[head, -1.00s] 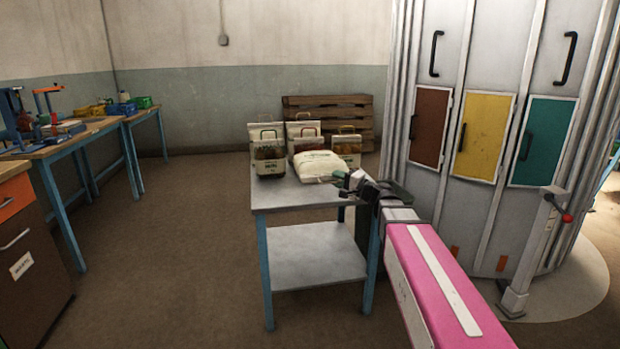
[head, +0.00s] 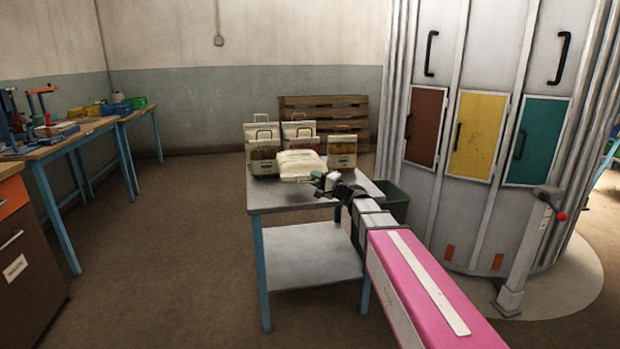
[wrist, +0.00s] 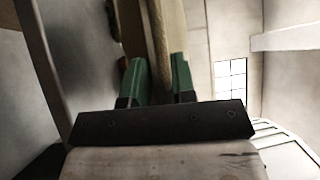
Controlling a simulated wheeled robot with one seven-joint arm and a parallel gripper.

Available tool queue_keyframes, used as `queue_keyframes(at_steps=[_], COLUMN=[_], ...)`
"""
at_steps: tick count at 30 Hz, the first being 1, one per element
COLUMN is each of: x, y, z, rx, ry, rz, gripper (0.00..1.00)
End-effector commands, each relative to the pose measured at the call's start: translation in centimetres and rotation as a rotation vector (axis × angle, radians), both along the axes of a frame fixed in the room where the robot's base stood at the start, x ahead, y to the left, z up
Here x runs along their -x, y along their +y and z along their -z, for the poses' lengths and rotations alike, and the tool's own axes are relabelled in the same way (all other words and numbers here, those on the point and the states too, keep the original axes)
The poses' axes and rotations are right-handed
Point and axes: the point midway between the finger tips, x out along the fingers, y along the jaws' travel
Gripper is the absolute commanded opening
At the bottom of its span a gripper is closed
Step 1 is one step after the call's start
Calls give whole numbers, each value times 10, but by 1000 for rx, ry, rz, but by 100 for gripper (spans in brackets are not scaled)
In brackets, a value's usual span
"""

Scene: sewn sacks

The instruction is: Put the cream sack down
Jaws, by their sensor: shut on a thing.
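The cream sack (head: 300,165) lies on its side at the far part of the grey table (head: 300,197), in front of and between other sacks. I cannot tell whether it rests fully on the tabletop. My gripper (head: 322,179) reaches in from the right and is shut at the sack's near right end.
The table's near part is bare. A dark bin (head: 395,200) stands beyond its right edge, and a wooden crate (head: 340,108) behind.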

Motion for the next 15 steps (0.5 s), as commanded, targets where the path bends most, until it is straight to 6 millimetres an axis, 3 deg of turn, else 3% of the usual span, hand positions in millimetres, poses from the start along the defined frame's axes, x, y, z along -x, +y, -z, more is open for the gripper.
queue_keyframes(at_steps=[15], x=[-48], y=[-50], z=[39], rx=[-6], ry=[-6], rz=[-3], gripper=[0])
